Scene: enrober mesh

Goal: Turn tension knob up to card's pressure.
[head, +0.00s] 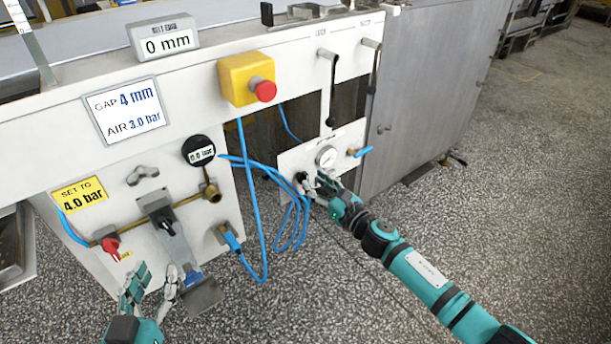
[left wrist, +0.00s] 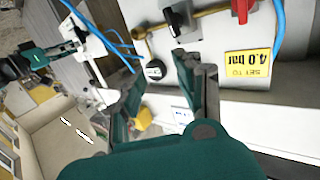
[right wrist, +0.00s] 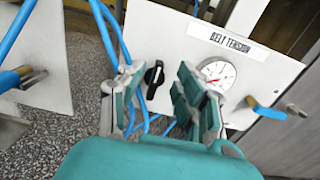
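The black tension knob (right wrist: 154,76) with a white pointer mark sits on the white panel labelled BELT TENSION (right wrist: 227,38). A round dial gauge (right wrist: 217,72) with a red needle is beside it; the gauge also shows in the head view (head: 326,156). My right gripper (right wrist: 157,90) is open in front of the knob, which shows between its fingers; contact cannot be told. A yellow card (head: 81,195) reads SET TO 4.0 bar. A white card (head: 127,112) reads GAP 4 mm, AIR 3.0 bar. My left gripper (head: 150,284) is open and empty near the lower left panel.
A black gauge (head: 199,151) reads 0.0 bar. A red knob (head: 110,246) and grey lever plate (head: 175,245) are on the left panel. A yellow box with a red button (head: 264,90) is above. Blue hoses (head: 262,225) hang between panels. Open floor lies right.

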